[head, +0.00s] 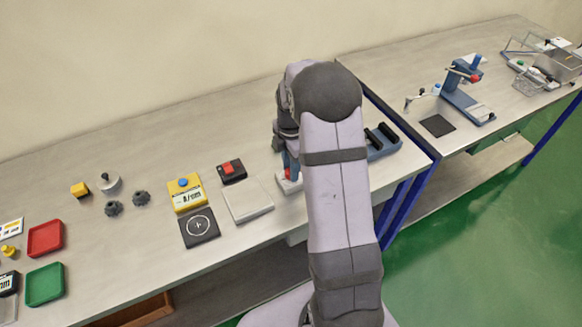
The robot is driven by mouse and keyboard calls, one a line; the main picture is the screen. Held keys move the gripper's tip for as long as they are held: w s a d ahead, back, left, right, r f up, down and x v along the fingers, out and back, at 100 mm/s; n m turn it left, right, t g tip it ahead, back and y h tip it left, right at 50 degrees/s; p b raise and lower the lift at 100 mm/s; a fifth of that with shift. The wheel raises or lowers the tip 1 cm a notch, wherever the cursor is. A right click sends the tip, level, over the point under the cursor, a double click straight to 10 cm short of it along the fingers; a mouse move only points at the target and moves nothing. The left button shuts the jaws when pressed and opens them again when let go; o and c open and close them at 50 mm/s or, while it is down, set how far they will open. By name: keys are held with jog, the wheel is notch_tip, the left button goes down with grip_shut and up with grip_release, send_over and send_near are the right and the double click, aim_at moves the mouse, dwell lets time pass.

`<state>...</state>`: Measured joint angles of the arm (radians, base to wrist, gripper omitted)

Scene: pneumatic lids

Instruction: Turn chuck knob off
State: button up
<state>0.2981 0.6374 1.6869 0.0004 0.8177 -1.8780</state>
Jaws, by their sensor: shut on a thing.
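My gripper (290,170) points down at the near side of a small station in the middle of the table, just left of my arm. It is shut on a small part there that looks like the chuck knob, though the jaws and most of the knob are too small and covered to see well. A red part (288,176) shows at the fingertips, above a pale base (286,186). The rest of this station is hidden behind my arm.
A white plate (247,200), a red-switch box (232,171) and a yellow box with a blue button (187,194) stand to the left. Red (45,238) and green (45,284) trays lie farther left. A dark-blue holder (383,141) is right of my arm. A second bench holds a blue press (462,90).

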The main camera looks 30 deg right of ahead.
jog(key=shift+w+r, duration=0.1)
jog(key=o, duration=1.1)
jog(key=shift+c, duration=0.2)
jog(key=shift+r+b, duration=1.2)
jog(key=shift+r, duration=2.45)
jog(key=shift+s+a+m, duration=0.3)
jog(key=shift+s+a, duration=0.05)
jog(key=shift+a, duration=0.05)
jog(key=s+a+f+m, duration=0.2)
jog(key=s+a+m, duration=0.4)
jog(key=s+m, duration=0.2)
jog(key=s+a+f+m, duration=0.2)
jog(key=s+a+m, duration=0.4)
jog(key=s+m, duration=0.3)
jog(key=s, duration=0.3)
jog(key=shift+s+a+m, duration=0.2)
jog(key=shift+s+m, duration=0.1)
